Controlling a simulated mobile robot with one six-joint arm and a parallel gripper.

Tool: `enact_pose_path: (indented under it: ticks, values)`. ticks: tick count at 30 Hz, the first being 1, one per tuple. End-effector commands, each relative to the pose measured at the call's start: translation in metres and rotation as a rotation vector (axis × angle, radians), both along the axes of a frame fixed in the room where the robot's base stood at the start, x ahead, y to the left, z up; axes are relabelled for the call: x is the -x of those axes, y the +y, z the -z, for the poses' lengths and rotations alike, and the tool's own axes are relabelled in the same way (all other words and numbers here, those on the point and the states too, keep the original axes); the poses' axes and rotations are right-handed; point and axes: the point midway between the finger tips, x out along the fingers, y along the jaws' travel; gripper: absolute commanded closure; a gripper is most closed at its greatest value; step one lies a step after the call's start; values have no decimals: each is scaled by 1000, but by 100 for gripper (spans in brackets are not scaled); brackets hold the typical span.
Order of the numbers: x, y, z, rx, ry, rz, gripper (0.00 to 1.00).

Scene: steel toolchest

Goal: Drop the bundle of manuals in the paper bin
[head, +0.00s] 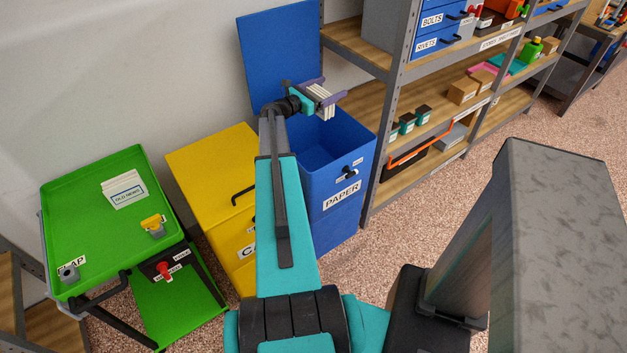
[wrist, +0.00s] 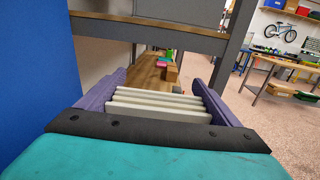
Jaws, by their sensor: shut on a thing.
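My gripper (head: 319,98) is shut on the bundle of manuals (head: 322,93), a stack of white booklets. The purple fingers press on both sides of it, and it also shows in the wrist view (wrist: 158,104). The gripper holds the bundle above the blue paper bin (head: 341,200), which is labelled PAPER. The bin's blue lid (head: 277,45) stands raised at the back, and its opening shows as an empty-looking blue hollow. My arm hides part of the bin's left side.
A closed yellow bin (head: 212,160) stands left of the paper bin. A green cart (head: 90,210) carries a stack labelled OLD NEWS (head: 125,189). A steel shelf (head: 392,90) stands close on the right. The speckled floor at the right has free room.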

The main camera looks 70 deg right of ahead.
Motion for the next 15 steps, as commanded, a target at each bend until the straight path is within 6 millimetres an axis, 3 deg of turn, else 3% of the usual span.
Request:
enact_pose_path:
  ticks: [8,15]
  values:
    - [0,0,7,0,1,0,44]
    - [0,0,26,0,1,0,44]
